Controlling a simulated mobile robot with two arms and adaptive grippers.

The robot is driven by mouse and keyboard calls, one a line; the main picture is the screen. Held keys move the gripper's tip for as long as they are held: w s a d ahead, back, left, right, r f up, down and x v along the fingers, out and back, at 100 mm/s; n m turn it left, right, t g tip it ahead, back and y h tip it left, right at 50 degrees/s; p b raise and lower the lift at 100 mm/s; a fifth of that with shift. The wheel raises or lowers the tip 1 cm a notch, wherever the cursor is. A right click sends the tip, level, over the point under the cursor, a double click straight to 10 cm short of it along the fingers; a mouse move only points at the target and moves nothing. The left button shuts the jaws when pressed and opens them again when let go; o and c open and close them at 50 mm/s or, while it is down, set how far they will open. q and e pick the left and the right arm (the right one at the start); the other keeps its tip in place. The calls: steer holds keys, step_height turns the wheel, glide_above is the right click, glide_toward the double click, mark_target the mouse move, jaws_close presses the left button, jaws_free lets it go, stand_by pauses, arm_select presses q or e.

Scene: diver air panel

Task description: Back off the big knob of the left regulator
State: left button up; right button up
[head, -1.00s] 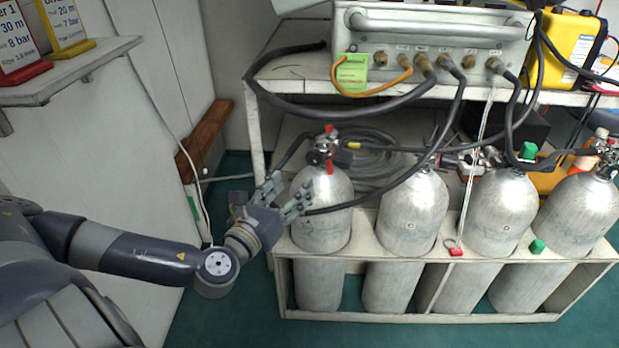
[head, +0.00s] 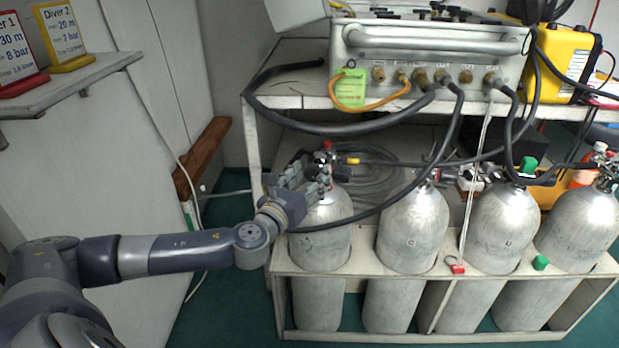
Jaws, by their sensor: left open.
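The grey panel case (head: 440,58) stands on the upper shelf. Small dark knobs and fittings (head: 455,12) show along its top, cut by the upper frame edge. I cannot tell which of them is the big knob of the left regulator. My left gripper (head: 318,180) is open, with nothing seen between its fingers. It is in front of the neck of the leftmost silver cylinder (head: 320,235), below the panel, and partly hides that cylinder's valve (head: 327,155) with red parts. I cannot tell whether it touches the valve. My right gripper is out of view.
Several silver cylinders stand in a white rack (head: 300,273). Black hoses (head: 300,128) loop from the panel front past the cylinder tops. A green tag (head: 349,89) hangs at the panel. A yellow case (head: 568,62) stands right. A shelf (head: 75,78) with signs is at left.

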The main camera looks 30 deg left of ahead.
arm_select(q)
steer(key=shift+w, duration=0.15)
steer(key=shift+c, duration=0.5)
steer(key=c, duration=0.9)
steer(key=shift+c, duration=0.3)
steer(key=shift+n, duration=0.3)
